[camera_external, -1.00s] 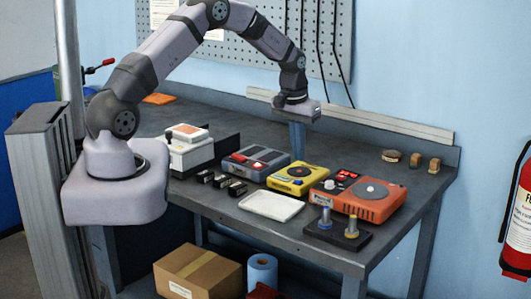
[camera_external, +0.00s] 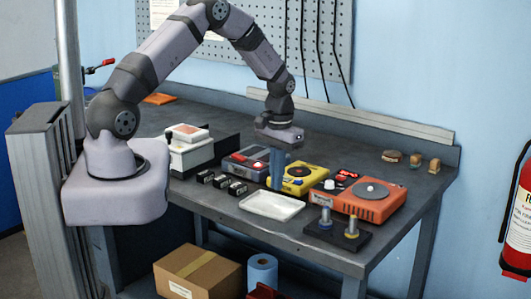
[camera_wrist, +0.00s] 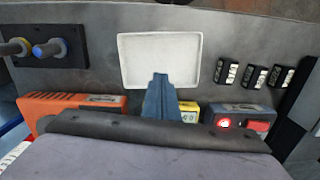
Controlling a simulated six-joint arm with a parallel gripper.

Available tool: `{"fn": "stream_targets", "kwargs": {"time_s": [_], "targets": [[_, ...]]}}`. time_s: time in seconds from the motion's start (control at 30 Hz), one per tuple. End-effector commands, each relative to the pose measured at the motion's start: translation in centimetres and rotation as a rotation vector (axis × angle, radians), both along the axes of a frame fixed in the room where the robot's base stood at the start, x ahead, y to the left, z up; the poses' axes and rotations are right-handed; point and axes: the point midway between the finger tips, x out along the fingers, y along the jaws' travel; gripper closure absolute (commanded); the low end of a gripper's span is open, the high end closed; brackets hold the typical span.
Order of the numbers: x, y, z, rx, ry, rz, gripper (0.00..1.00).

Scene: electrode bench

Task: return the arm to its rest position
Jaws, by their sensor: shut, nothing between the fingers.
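My gripper (camera_external: 277,183) points down over the bench, in front of the left part of the yellow device (camera_external: 304,183) and behind the white tray (camera_external: 271,208). Its blue-grey fingers are shut with nothing between them. In the wrist view my gripper (camera_wrist: 160,78) shows as one closed wedge, its tip over the near edge of the empty tray (camera_wrist: 160,45). The gripper hides part of the yellow device and of the grey device (camera_external: 246,160).
An orange device (camera_external: 362,202) stands on the right, with a black block (camera_external: 337,237) holding two electrodes before it. Several small black connectors (camera_external: 221,182) and a white box (camera_external: 190,155) are on the left. Three small brown pieces (camera_external: 414,160) lie at the back right.

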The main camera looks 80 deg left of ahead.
Motion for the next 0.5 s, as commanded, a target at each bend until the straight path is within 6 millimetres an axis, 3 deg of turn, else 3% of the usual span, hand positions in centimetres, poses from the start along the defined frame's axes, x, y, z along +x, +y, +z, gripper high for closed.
{"fn": "stream_targets", "kwargs": {"time_s": [0.03,0.1,0.5], "targets": [[-2.4,-1.9,-0.7,-0.035,0.042,-0.006,1.0],[-5.2,-4.3,-0.8,-0.072,0.084,-0.02,1.0],[-16.0,-19.7,4.1,-0.129,0.187,-0.282,1.0]]}}
